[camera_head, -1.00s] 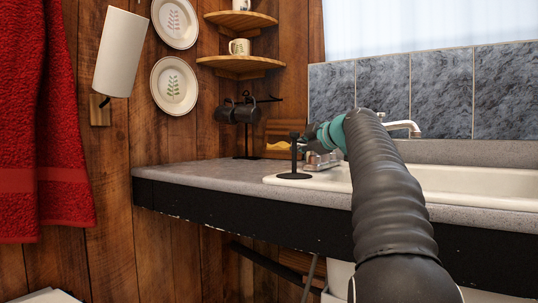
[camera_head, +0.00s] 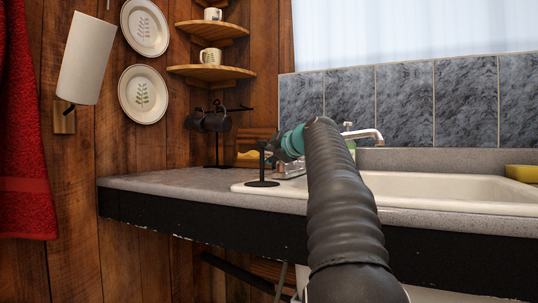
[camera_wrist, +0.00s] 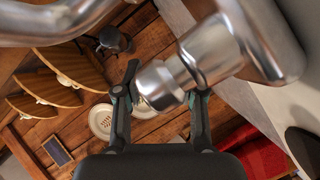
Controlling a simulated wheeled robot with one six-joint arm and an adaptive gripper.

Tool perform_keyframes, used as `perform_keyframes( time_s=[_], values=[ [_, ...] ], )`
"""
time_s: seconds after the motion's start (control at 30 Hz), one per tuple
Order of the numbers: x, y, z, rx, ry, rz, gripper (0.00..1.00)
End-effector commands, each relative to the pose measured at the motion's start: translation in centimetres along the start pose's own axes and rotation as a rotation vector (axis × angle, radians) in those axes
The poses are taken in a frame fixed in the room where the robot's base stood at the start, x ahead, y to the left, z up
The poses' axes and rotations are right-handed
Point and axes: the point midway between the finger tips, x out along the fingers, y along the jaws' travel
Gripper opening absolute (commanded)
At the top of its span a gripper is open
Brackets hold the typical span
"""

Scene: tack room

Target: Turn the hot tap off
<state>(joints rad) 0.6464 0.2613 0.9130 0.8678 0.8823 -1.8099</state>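The sink tap's chrome spout (camera_head: 364,135) rises behind my arm over the sink in the head view. In the wrist view, a chrome tap part with a rounded knob end (camera_wrist: 160,86) lies close to the camera, between or in front of my fingers. I cannot tell whether it is the hot tap's handle. My gripper (camera_wrist: 160,80) has its two dark fingers spread apart, and contact with the metal cannot be made out. In the head view my gripper (camera_head: 272,150) is at the sink's left end, and my arm hides the tap's base.
The white sink (camera_head: 450,188) is set in a grey counter (camera_head: 165,182). Dark mugs (camera_head: 215,121) hang on a rack behind. A yellow sponge (camera_head: 521,172) lies at right. The counter's left end is clear.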

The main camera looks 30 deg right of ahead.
Motion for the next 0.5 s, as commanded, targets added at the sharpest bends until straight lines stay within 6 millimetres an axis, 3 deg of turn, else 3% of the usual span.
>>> perform_keyframes(
  time_s=[0.27, 0.5],
  values=[
    [-0.9, 0.0, 0.0, 0.0, 0.0, -0.002, 0.39],
    [-5.3, 0.1, -0.1, -0.001, -0.001, 0.002, 0.39]
  ],
)
